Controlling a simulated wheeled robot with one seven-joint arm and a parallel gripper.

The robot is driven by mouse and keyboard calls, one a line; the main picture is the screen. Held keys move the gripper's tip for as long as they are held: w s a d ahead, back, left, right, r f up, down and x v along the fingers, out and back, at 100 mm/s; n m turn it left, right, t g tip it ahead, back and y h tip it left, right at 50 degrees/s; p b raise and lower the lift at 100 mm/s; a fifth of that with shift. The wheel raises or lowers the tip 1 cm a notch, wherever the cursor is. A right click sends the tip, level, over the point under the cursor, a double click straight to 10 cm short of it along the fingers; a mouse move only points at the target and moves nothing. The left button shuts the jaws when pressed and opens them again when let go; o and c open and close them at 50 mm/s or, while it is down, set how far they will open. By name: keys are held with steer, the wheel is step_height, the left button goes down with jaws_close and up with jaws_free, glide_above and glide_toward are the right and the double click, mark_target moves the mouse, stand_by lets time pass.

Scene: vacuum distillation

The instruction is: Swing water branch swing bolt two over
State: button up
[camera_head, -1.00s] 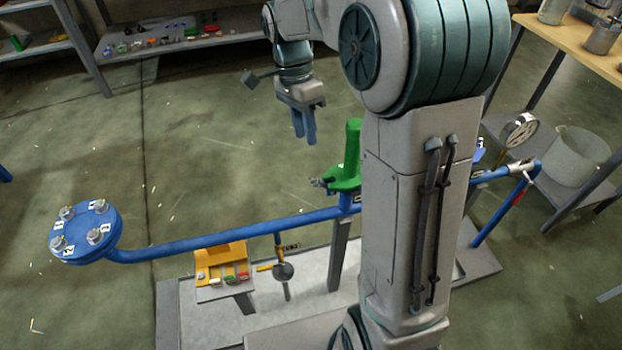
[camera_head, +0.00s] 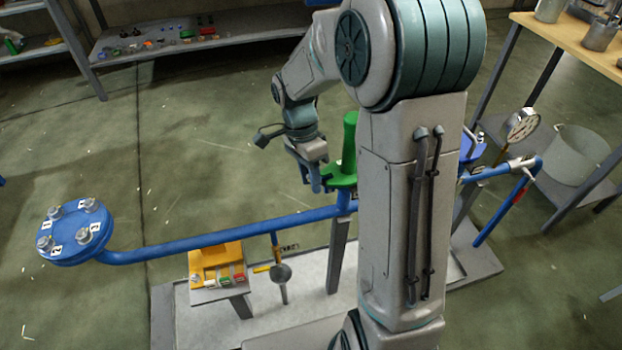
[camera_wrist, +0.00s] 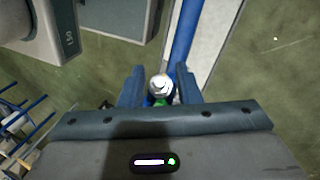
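The green fitting (camera_head: 348,145) stands upright on the blue pipe beside my arm column. In the head view, my gripper (camera_head: 316,187) points down just left of the fitting's green base, where small metal bolt parts are now mostly hidden. In the wrist view, my gripper (camera_wrist: 159,72) has its two blue fingers apart, on either side of a silvery bolt end (camera_wrist: 160,84). Narrow gaps appear between bolt and fingers. Some green shows just below the bolt end. No number can be read on this bolt, so I cannot tell whether it is bolt two.
A blue flange (camera_head: 75,230) with several numbered bolts is at the left end of the blue pipe (camera_head: 215,237). A yellow rack (camera_head: 216,259) sits on a small stand in front. A pressure gauge (camera_head: 522,124) and grey bucket (camera_head: 577,155) are at right.

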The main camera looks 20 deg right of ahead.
steer(key=shift+f, duration=0.15)
jaws_close()
steer(key=shift+d+r+y+p, duration=0.25)
steer(key=shift+r+y+p, duration=0.15)
steer(key=shift+p, duration=0.35)
steer(key=shift+d+r+y+p, duration=0.1)
steer(key=shift+d+y+p, duration=0.15)
steer(key=shift+y+p, duration=0.6)
jaws_free()
steer(key=shift+b, duration=0.4)
